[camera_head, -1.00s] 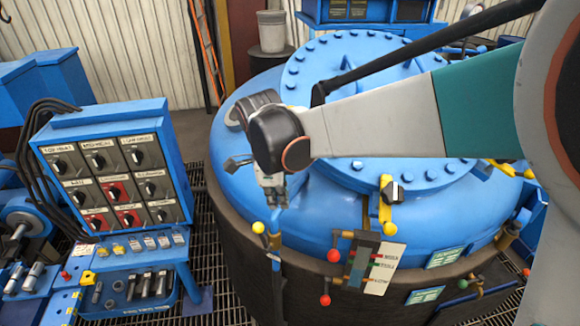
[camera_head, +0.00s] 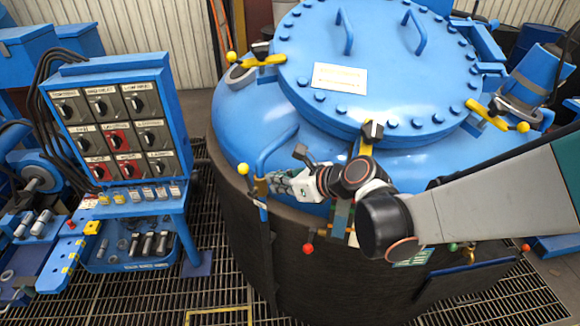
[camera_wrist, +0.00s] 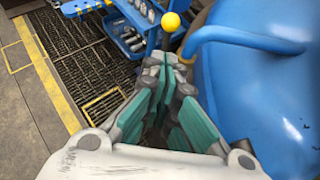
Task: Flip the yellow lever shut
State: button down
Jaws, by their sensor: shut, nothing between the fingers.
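A small lever with a yellow ball knob (camera_head: 243,169) stands at the front left of the blue furnace, by a thin blue post. The knob also shows in the wrist view (camera_wrist: 171,21), just beyond my fingertips. My gripper (camera_head: 271,183) points left, with its tips close to the post and the lever. It looks shut and empty in the wrist view (camera_wrist: 163,68). I cannot tell whether it touches the lever. Yellow clamp levers sit on the lid rim at left (camera_head: 262,62), front (camera_head: 366,143) and right (camera_head: 490,116).
A curved blue pipe (camera_wrist: 245,38) runs right beside my fingers. A red knob (camera_head: 308,248) hangs on the furnace front, below my wrist. A blue switch panel (camera_head: 115,125) stands left, with open grating (camera_head: 215,270) between it and the furnace.

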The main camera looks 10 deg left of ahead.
aim_at(248, 179)
jog(key=shift+s+d+r+m+t, duration=0.1)
jog(key=shift+d+m+t, duration=0.3)
jog(key=shift+d, duration=0.15)
jog(key=b+x, duration=0.2)
jog(key=x, duration=0.8)
jog(key=shift+a+r+b, duration=0.1)
jog(key=shift+a+b, duration=0.05)
jog(key=shift+b, duration=0.25)
jog(key=shift+r, duration=0.15)
